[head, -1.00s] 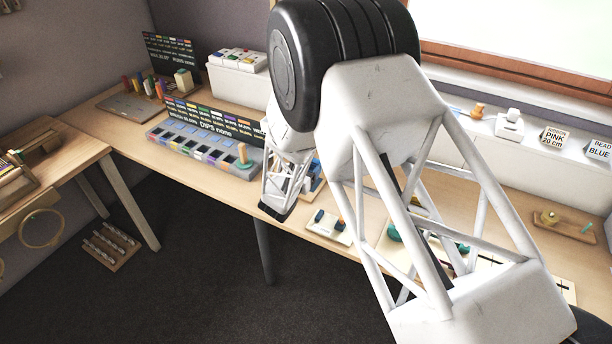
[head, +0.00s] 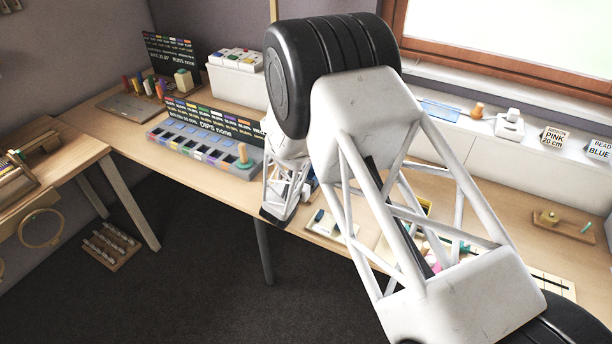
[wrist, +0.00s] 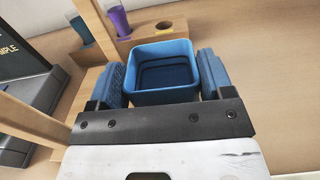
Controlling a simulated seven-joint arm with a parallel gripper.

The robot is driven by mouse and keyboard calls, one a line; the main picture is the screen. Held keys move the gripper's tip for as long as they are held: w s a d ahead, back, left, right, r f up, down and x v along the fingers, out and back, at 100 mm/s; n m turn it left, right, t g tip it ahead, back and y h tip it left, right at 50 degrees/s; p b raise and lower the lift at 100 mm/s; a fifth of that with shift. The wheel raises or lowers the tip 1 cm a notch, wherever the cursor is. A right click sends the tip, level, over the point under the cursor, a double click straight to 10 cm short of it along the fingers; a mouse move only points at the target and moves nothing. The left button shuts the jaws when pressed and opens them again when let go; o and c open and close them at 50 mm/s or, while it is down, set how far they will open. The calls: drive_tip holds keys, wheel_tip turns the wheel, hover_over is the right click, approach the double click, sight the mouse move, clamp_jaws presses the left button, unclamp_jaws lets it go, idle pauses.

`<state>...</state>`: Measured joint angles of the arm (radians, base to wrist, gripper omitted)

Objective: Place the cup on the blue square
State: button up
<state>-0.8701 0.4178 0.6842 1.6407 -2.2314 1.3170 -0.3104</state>
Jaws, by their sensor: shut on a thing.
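My gripper (wrist: 164,72) has its two blue fingers shut on a blue, square, open-topped cup (wrist: 166,97), one finger on each side, in the wrist view. The cup looks empty, with a darker blue inside. What lies under it is hidden. A flat blue patch (head: 440,111) lies on the white ledge below the window. I cannot tell whether it is the blue square.
In the wrist view a purple cup (wrist: 119,20) and a teal cup (wrist: 81,29) stand near a wooden block (wrist: 147,36) with a round hole. The sorting tray (head: 205,145) is on the desk at left.

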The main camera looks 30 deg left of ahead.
drive_tip(key=shift+f, duration=0.1)
drive_tip(key=o, duration=1)
drive_tip(key=shift+c, duration=0.2)
drive_tip(key=shift+s, duration=0.2)
drive_tip(key=s, duration=1.1)
drive_tip(key=shift+s, duration=0.3)
drive_tip(key=shift+r, duration=0.2)
